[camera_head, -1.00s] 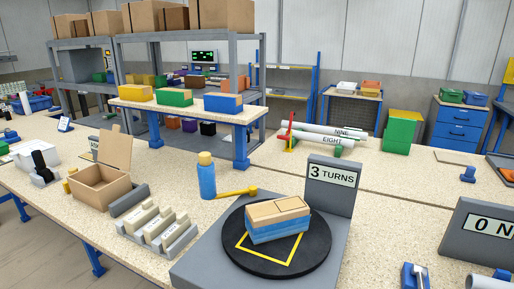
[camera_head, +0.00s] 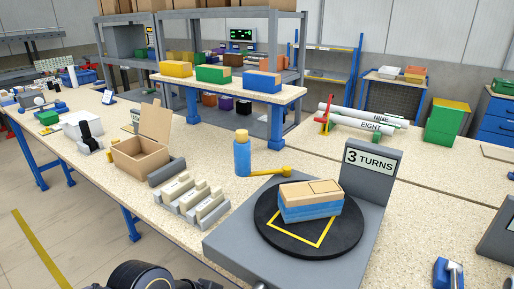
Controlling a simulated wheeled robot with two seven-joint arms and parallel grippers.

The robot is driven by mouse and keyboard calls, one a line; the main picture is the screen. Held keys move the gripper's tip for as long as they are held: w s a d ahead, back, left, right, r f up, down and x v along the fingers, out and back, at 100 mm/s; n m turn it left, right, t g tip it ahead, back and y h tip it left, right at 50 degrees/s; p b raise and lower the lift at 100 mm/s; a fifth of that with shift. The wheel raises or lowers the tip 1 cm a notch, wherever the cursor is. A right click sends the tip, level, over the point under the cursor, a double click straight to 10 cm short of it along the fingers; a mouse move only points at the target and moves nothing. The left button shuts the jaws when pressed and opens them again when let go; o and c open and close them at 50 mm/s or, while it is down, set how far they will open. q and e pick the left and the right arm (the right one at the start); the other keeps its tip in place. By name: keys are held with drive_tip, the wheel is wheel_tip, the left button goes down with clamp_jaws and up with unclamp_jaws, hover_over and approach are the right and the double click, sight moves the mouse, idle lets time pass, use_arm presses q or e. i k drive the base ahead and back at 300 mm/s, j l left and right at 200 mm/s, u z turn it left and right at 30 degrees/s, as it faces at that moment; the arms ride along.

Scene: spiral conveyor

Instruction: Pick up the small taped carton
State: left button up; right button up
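A small box with a tan top and blue lower sides (camera_head: 310,205) lies on a black round turntable (camera_head: 275,236) with a yellow square outline. I cannot make out clear tape on it, so I cannot tell if it is the taped carton. An open brown carton (camera_head: 141,158) with its flap raised stands on the bench to the left. A dark rounded part at the bottom left edge seems to be my arm. No fingertips of either gripper show.
A grey base (camera_head: 232,238) with a "3 TURNS" sign (camera_head: 368,163) carries the turntable.

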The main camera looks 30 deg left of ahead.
sight(304, 201)
drive_tip(key=i+j+u, duration=0.15)
drive_tip(key=j, duration=0.2)
drive_tip(key=i+j+u, duration=0.1)
drive_tip(key=j, duration=0.25)
drive_tip(key=i+j+u, duration=0.15)
drive_tip(key=i+j, duration=0.1)
drive_tip(key=j, duration=0.05)
